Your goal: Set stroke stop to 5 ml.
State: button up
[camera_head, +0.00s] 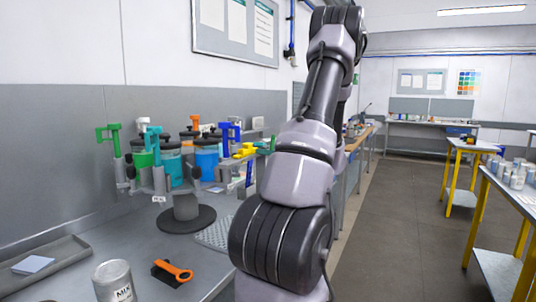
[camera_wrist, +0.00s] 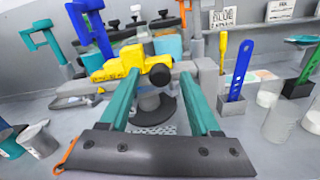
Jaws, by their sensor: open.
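A dispenser carousel (camera_head: 184,183) with several coloured pump handles stands on the bench at left in the head view. A yellow toothed part with a dark round knob, which may be the stroke stop (camera_wrist: 112,66), lies across the centre of the wrist view. It also shows in the head view as a small yellow piece (camera_head: 245,150). My gripper (camera_wrist: 160,76) is open, its two teal fingers pointing at the yellow part. The right part of it and the knob show between the fingertips; I cannot tell whether they touch. No scale or 5 ml mark is readable.
Blue pump handles (camera_wrist: 92,28) rise behind the yellow part. A blue spatula (camera_wrist: 240,70) stands upright in a holder to the right. A grey tray (camera_head: 62,253) is at far left.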

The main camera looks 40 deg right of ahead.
grip_shut()
dwell(1.4)
